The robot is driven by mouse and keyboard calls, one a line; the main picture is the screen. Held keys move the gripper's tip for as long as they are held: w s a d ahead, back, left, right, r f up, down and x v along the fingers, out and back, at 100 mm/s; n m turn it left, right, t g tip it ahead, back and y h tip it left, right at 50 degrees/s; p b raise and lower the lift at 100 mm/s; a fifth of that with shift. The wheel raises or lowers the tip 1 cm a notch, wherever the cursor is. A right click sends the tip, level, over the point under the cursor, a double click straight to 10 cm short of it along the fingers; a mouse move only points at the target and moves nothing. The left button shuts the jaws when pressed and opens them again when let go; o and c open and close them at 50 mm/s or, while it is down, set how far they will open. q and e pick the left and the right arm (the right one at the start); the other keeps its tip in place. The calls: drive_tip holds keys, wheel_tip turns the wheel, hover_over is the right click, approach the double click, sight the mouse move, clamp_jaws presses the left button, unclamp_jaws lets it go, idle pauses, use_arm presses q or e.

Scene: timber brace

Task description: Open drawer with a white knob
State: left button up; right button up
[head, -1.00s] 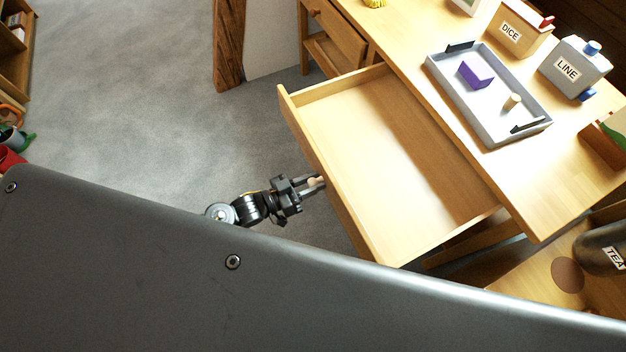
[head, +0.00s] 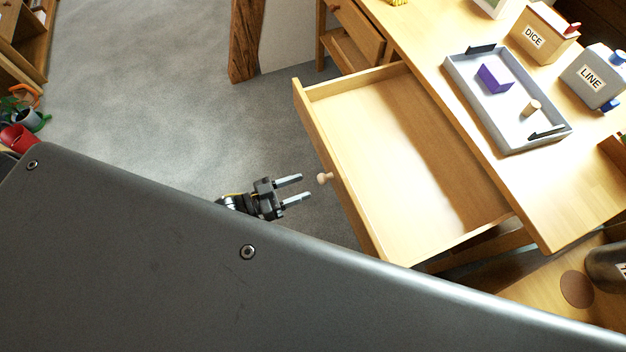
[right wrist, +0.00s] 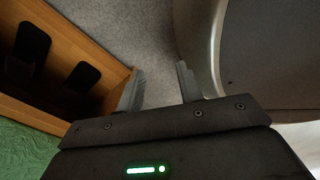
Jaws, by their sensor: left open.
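The desk drawer (head: 395,150) stands pulled far out from the desk in the head view, and its inside is empty.
The desk top (head: 440,30) carries a grey tray (head: 512,143) with a purple block (head: 493,78), a DICE box (head: 540,36) and a LINE container (head: 592,76). A wooden post (head: 244,40) stands at the back. Grey floor (head: 150,100) lies open left of the drawer.

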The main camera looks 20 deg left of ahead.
use_arm(q)
drive_tip(key=v, duration=0.3)
drive_tip(key=shift+s+a, duration=0.1)
drive_tip(key=shift+a, duration=0.05)
use_arm(e)
drive_tip(key=shift+d+f, duration=0.15)
drive_tip(key=shift+d, duration=0.65)
drive_tip(key=shift+a, duration=0.1)
